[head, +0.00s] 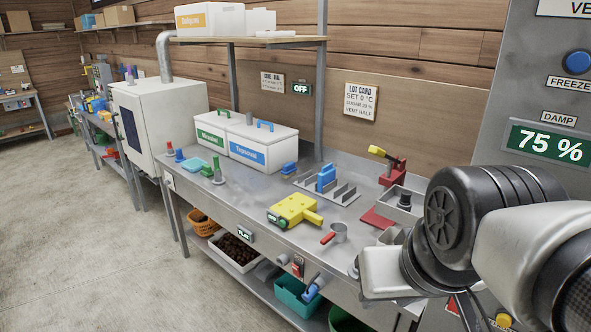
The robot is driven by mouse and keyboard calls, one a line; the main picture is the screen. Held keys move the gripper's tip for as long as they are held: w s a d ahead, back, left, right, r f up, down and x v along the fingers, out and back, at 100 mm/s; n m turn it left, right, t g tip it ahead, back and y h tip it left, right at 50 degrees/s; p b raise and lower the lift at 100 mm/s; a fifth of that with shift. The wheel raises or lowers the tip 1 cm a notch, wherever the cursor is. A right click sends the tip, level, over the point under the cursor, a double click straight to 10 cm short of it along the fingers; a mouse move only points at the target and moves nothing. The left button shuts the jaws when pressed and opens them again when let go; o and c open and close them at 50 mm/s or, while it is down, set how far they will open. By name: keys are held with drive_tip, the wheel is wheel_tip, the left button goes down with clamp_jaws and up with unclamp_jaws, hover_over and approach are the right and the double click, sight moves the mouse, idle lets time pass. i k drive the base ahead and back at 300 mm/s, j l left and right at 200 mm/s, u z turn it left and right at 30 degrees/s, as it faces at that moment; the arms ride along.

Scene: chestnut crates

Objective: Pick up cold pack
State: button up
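A blue block-like piece (326,178) stands upright in a grey slotted rack (340,194) on the steel bench. It may be the cold pack, but I cannot read a label on it. A smaller blue piece (290,168) lies just left of the rack. My arm comes in from the right, over the bench's near right end. A pale block at its end, probably my gripper (385,273), is right of and nearer than the rack, well apart from it. Its fingers do not show clearly, so I cannot tell open from shut.
A yellow device (295,209), a metal cup with a red handle (336,234) and a red lever press (392,172) stand on the bench (250,190). Two white lidded boxes (263,148) stand at the back. A shelf (250,40) hangs above. Bins sit below.

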sight(327, 175)
drive_tip(key=i+j+z, duration=0.1)
drive_tip(key=j, duration=0.45)
drive_tip(key=j+z, duration=0.15)
drive_tip(key=j, duration=0.45)
drive_tip(key=i+j+z, duration=0.1)
drive_tip(key=j, duration=0.25)
drive_tip(key=i+j+z, duration=0.1)
drive_tip(key=i+j, duration=0.15)
drive_tip(key=j, duration=0.15)
drive_tip(key=i+j+z, duration=0.1)
drive_tip(key=j, duration=0.25)
drive_tip(key=i+j+z, duration=0.25)
drive_tip(key=i+j, duration=0.2)
drive_tip(key=j, duration=0.25)
drive_tip(key=i+j+z, duration=0.15)
drive_tip(key=j, duration=0.2)
drive_tip(key=i+j, duration=0.15)
drive_tip(key=i, duration=0.15)
drive_tip(key=i+j+z, duration=0.1)
drive_tip(key=i, duration=0.25)
